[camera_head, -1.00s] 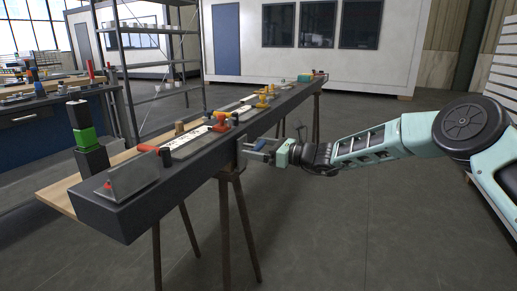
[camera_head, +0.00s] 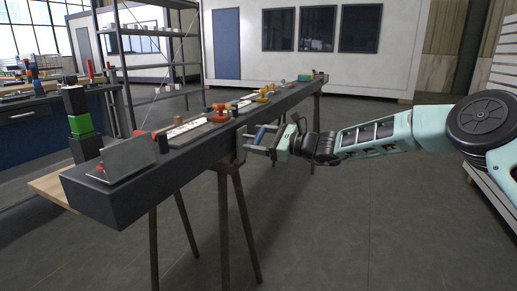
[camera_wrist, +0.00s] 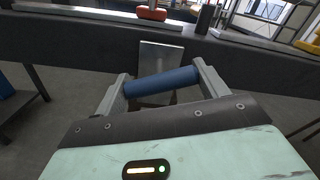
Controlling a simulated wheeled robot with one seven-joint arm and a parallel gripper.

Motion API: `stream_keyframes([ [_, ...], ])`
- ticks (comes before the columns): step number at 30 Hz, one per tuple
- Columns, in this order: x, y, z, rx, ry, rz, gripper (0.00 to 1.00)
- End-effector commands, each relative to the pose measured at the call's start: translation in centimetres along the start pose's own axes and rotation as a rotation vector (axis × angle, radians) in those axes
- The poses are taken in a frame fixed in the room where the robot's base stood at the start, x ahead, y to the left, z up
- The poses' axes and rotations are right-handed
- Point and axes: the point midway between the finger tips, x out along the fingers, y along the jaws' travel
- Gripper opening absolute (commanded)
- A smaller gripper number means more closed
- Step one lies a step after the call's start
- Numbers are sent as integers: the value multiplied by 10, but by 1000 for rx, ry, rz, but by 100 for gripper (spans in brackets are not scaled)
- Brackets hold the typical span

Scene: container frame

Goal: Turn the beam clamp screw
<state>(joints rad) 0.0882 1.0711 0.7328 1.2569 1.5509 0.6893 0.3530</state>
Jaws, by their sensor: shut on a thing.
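The beam clamp shows as a grey metal plate (camera_wrist: 160,58) against the side of the dark beam (camera_head: 200,157). A blue cylindrical bar (camera_wrist: 162,82), which seems to be the screw's handle, lies crosswise in front of the plate. My gripper (camera_wrist: 162,84) is shut on this bar, one grey finger at each end. In the head view my gripper (camera_head: 260,138) is at the beam's right side, and the blue bar shows slanted between its fingers. The screw's shaft is hidden behind the bar and fingers.
The beam rests on brown trestles (camera_head: 226,215). Its top carries a tilted grey plate (camera_head: 128,158) and several red and yellow fittings. A workbench (camera_head: 40,128) and shelving (camera_head: 155,60) stand at the left. The floor right of the beam is clear.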

Motion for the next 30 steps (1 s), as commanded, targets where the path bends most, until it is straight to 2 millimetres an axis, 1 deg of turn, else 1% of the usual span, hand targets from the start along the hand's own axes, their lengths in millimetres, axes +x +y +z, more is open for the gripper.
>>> stream_keyframes([
  [1, 0, 3, -7, -46, -1, 1, 50],
  [30, 0, 3, -7, -968, -1, 2, 50],
])
